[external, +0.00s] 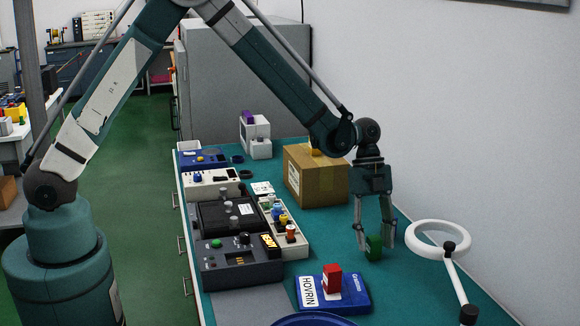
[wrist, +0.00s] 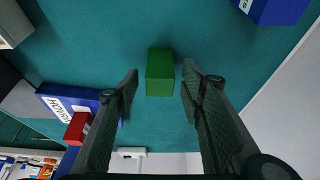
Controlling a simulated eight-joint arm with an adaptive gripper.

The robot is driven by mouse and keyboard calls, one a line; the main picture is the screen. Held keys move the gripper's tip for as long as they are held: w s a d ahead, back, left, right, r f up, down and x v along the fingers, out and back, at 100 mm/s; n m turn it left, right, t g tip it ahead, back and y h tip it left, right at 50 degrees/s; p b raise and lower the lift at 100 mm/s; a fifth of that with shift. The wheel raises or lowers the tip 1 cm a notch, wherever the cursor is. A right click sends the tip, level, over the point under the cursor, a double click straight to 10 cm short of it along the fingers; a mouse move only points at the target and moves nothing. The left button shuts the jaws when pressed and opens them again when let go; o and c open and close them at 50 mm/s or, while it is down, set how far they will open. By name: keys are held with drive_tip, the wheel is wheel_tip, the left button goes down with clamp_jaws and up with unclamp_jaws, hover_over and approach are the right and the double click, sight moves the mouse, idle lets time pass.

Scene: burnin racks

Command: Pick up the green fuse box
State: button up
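The green fuse box (external: 374,247) is a small green block standing on the teal bench top, right of centre in the external view. In the wrist view the green fuse box (wrist: 160,72) lies between and just beyond my fingertips, with a gap on each side. My gripper (external: 376,245) points down over it, with its fingers apart on either side. In the wrist view my gripper (wrist: 160,76) is open and holds nothing.
A blue box (external: 345,294) with a red block (external: 332,279) on it lies in front, left of my gripper. A cardboard box (external: 318,178) stands behind. A white ring lamp (external: 438,238) stands to the right near the wall. Test equipment (external: 238,263) lines the left edge.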

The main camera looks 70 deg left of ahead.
sight(375, 238)
drive_tip(key=c, duration=1)
drive_tip(key=shift+r, duration=0.1)
drive_tip(key=shift+r, duration=4.9)
